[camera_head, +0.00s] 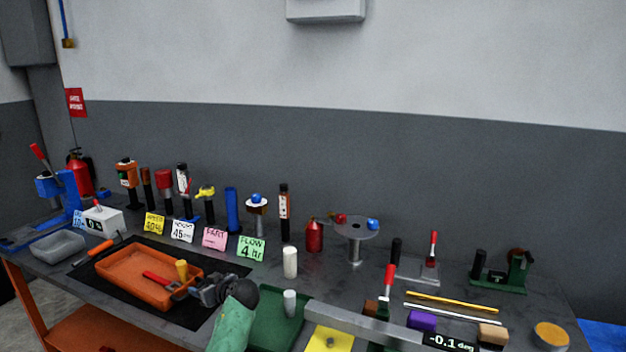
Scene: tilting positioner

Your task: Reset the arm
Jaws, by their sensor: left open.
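My left gripper (194,288) is dark grey and reaches in from the bottom of the head view, behind a green and black part of my arm. It is open, over the right end of an orange tray (130,285). A red-handled tool (160,281) and a yellow-handled piece (182,268) show close to its fingers; I cannot tell whether it touches them. My right gripper is not in view.
A dark workbench holds a green tray (268,332), a white cylinder (290,262), a round grey stand (357,229) and red-handled clamps (388,280). Several bottles, tools and note cards (250,247) line the back. A purple block (422,321) and yellow rod (450,302) lie right.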

